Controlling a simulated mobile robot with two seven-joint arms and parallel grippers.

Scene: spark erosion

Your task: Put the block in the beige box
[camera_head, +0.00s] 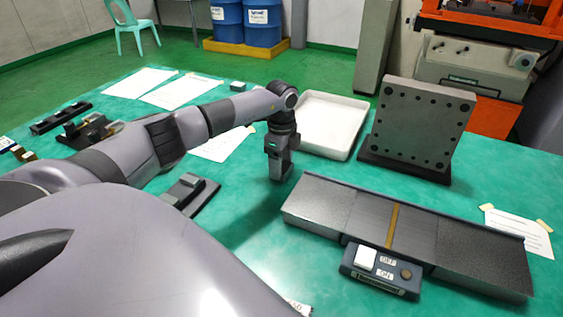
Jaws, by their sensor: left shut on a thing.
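The beige box (312,142) is a shallow, open, pale tray on the green table, just right of and behind my left gripper. Its visible floor looks empty. My left gripper (278,177) points down above the table in front of the box's left side. It is shut on a small dark grey thing, which I take to be the block; the fingers and the dark colours make its outline hard to tell. My right gripper is not in view.
A grey plate with holes (420,125) stands upright right of the box. A long dark device (325,205) with a control panel (380,272) lies in front. Papers and dark fixtures lie left.

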